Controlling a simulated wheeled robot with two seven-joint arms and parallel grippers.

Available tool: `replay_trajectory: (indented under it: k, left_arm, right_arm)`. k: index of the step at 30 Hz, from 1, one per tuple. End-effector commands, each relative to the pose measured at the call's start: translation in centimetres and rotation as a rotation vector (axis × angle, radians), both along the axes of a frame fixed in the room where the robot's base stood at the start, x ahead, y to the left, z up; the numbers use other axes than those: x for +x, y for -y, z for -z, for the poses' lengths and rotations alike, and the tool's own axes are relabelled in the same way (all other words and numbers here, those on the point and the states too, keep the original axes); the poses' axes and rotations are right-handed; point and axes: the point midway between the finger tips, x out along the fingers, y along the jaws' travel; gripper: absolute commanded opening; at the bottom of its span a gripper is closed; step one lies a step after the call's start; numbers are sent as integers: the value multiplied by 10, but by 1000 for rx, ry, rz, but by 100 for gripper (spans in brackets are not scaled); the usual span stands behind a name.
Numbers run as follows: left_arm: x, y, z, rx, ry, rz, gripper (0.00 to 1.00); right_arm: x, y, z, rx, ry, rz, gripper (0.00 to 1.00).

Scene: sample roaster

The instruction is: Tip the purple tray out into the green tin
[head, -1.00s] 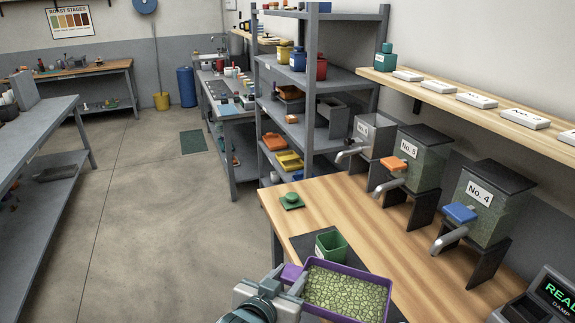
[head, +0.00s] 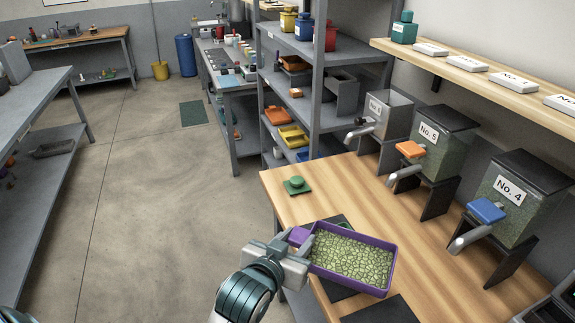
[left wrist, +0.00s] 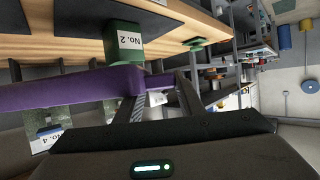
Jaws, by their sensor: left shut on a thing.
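My left gripper (head: 303,245) is shut on the handle at the left end of the purple tray (head: 318,276). The tray is full of pale green beans (head: 352,257) and looks about level, held above the bench. The purple tray also crosses the left wrist view (left wrist: 70,92), with its handle between the fingers. The green tin, labelled No. 2, shows in the left wrist view (left wrist: 122,42), beyond the tray. My right gripper is out of view.
Dispensers No. 5 (head: 436,152) and No. 4 (head: 510,205) stand along the right of the wooden bench (head: 350,200), spouts pointing left. A dark mat (head: 382,311) lies at the near edge. Grey shelving (head: 318,95) stands behind. The bench's middle is clear.

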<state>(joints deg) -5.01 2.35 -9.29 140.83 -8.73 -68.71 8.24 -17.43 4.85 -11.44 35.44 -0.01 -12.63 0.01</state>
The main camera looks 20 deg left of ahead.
Motion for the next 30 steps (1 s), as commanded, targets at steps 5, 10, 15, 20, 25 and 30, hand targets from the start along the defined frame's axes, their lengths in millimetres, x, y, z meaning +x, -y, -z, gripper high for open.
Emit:
replay_trajectory:
  k: [5, 10, 15, 20, 25, 30]
  left_arm:
    - [7, 4, -4, 0, 1, 21, 8]
    - [29, 14, -12, 5, 1, 84, 8]
    - [64, 26, -19, 9, -2, 185, 8]
    - [101, 24, -22, 9, -3, 270, 8]
    - [138, -1, -24, 9, -3, 319, 8]
    - [171, -51, -31, 7, -2, 317, 8]
  right_arm:
    - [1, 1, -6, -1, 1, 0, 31]
    - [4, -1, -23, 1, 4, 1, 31]
    - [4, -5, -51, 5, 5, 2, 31]
    - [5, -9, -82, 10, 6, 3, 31]
    - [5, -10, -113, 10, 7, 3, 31]
    - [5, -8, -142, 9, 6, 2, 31]
